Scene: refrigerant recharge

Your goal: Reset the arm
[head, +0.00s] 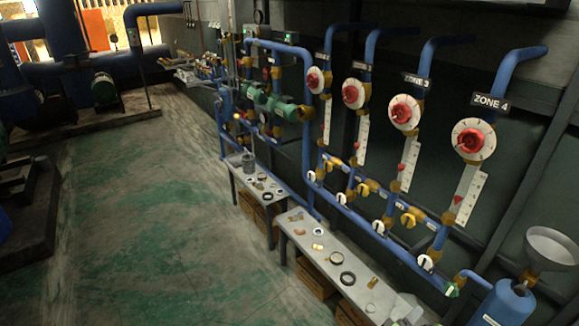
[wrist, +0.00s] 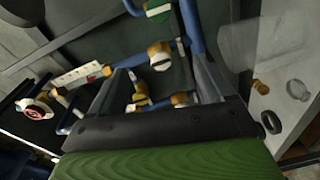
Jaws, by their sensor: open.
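My gripper (wrist: 160,82) shows in the wrist view, with its dark fingers spread apart and nothing between them that I can see held. Its green body fills the bottom of that view. Beyond the fingers are blue pipes and brass valves (wrist: 160,54) with white caps. They appear behind the fingers; I cannot tell how far away. A red-and-white dial (wrist: 34,110) lies at the left of the wrist view. I cannot make out my arm or gripper in the head view.
In the head view, blue pipes with red dials, including the ZONE 4 dial (head: 473,139), line the right wall. Grey benches (head: 325,240) with small loose parts stand below. A blue tank (head: 505,303) and funnel (head: 551,248) are at right. The green floor (head: 150,200) is open.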

